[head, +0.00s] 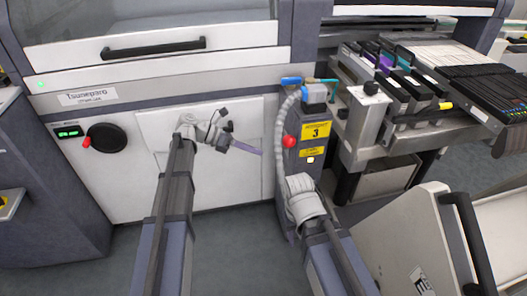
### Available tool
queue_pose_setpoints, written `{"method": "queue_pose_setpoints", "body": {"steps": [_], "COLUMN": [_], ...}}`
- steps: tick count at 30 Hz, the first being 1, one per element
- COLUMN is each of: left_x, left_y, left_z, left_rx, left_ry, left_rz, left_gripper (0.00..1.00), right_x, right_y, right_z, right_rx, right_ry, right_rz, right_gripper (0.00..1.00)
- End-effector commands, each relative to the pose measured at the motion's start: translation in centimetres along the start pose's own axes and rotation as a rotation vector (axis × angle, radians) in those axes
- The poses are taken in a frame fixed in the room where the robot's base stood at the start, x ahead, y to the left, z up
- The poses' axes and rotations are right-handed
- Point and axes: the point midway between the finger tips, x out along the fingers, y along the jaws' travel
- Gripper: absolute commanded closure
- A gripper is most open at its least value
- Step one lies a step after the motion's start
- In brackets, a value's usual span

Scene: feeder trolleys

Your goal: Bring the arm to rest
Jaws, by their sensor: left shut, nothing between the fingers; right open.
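My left arm reaches up from the bottom toward the white front panel of the machine (230,185). Its wrist bends to the right there. My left gripper (248,149) points right and slightly down in front of the panel, its slim fingers together with nothing seen between them. My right arm (303,205) comes up from the bottom and ends, in this view, at a rounded pale joint in front of the grey post. Its gripper does not show.
A grey post (303,165) with a yellow label, red knob and ribbed hose stands close beyond my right arm. Feeder trolley (400,135) holds several feeders at the upper right. A pale tilted cabinet (410,245) stands at the lower right. Grey floor (240,250) shows between my arms.

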Motion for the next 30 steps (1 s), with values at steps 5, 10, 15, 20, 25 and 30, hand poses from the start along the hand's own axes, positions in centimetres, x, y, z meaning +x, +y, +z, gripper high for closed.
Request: {"method": "queue_pose_setpoints", "body": {"steps": [5,10,15,20,25,30], "left_x": [-0.3,-0.3,-0.3,1.1,5.7,9.0], "left_y": [0.1,0.1,0.1,-0.8,-4.1,-7.5], "left_z": [-0.1,-0.1,-0.1,-1.0,-5.4,-11.1], "left_rx": [0.0,0.0,0.0,0.077,0.444,0.94], "left_ry": [0.001,0.001,0.001,0.049,0.274,0.568], "left_rz": [0.0,-0.001,0.0,0.005,-0.009,-0.123], "left_gripper": [1.0,1.0,1.0,1.0,1.0,1.0], "right_x": [-0.1,-0.1,-0.1,-0.1,-0.1,-0.1], "right_y": [0.0,0.0,0.0,0.0,0.0,0.0], "right_z": [0.0,0.0,0.0,0.0,0.0,0.0], "right_rx": [0.0,0.0,0.0,0.0,0.0,0.0], "right_ry": [0.0,0.0,0.0,0.0,0.0,0.0], "right_rz": [0.0,0.0,0.0,0.0,0.0,0.0], "right_gripper": [0.5,0.5,0.5,0.5,0.5,0.5]}}
